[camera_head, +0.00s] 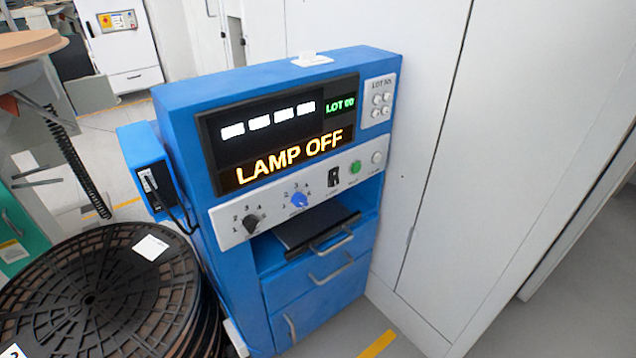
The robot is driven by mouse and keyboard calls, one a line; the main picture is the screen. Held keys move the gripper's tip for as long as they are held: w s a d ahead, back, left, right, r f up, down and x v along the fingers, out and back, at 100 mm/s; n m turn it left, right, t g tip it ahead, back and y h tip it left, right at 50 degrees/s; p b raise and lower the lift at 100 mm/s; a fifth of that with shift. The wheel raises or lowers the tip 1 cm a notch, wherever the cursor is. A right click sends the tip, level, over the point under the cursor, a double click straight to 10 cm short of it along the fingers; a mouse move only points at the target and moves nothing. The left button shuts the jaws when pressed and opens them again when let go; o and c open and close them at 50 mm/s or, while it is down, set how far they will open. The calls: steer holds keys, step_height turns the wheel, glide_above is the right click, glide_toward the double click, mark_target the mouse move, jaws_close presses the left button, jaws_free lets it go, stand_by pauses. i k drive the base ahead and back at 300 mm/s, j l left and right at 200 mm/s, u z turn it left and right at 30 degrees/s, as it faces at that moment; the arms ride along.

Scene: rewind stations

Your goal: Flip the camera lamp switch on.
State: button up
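A blue cabinet (237,290) stands in the middle of the view. Its dark display (283,130) reads LAMP OFF in orange letters and LOT 00 in green. Below it runs a white control strip (276,207). On the strip are a black knob (251,224), a blue knob (299,200), a black switch (334,177) with a small label too blurred to read, a green button (355,167) and a pale round button (377,157). The black switch looks like the lamp switch, but its position is hard to tell. My gripper is not in view.
Stacked black reels (95,290) stand close at the cabinet's left. A small blue side box (143,155) with a cable juts from its left side. Tall white panels (425,130) close off the right. A dark drawer (315,225) protrudes below the strip.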

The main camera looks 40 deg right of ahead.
mark_target(334, 180)
steer(key=i+z, duration=0.1)
steer(key=z, duration=0.3)
steer(key=j+z, duration=0.1)
steer(key=z, duration=0.35)
steer(key=i+j+z, duration=0.15)
steer(key=z, duration=0.25)
steer(key=j+z, duration=0.1)
steer(key=z, duration=0.3)
